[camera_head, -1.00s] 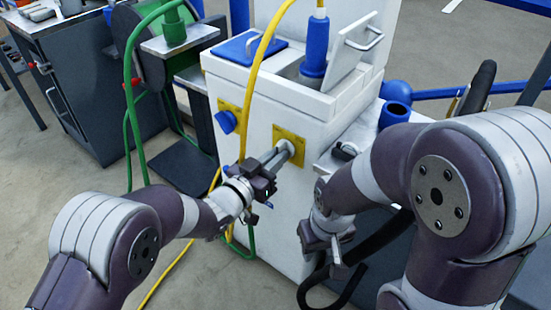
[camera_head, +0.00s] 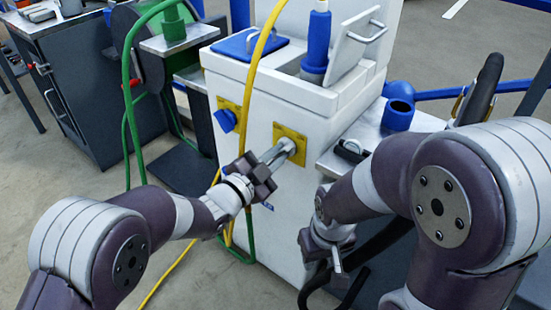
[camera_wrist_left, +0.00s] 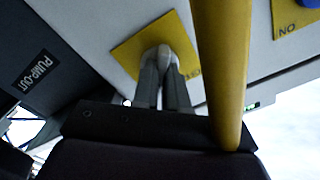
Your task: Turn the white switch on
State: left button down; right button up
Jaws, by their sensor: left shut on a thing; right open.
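The white switch (camera_wrist_left: 162,54) sits on a yellow square plate (camera_head: 291,135) on the front face of the white cabinet. The plate also shows in the left wrist view (camera_wrist_left: 133,57). My left gripper (camera_head: 284,148) reaches the plate and is shut on the switch, its fingers (camera_wrist_left: 163,82) on either side of it. The fingers cover much of the switch, so its setting is hard to tell. My right gripper (camera_head: 335,262) hangs open and empty to the right of the cabinet's lower front.
A blue knob (camera_head: 225,120) on another yellow plate is to the left. A yellow hose (camera_head: 256,75) runs down the cabinet front, close to my left gripper; it crosses the wrist view (camera_wrist_left: 222,70). A green hose (camera_head: 127,110) hangs further left. A metal shelf with a blue cup (camera_head: 397,115) juts out at right.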

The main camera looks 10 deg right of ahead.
pick_arm(q)
jog(key=shift+m, duration=0.4)
jog(key=c, duration=1.2)
grip_release()
jog(key=shift+o, duration=0.2)
jog(key=p+v, duration=0.4)
jog(key=v, duration=0.8)
jog(key=shift+s+a, duration=0.25)
jog(key=shift+s, duration=0.05)
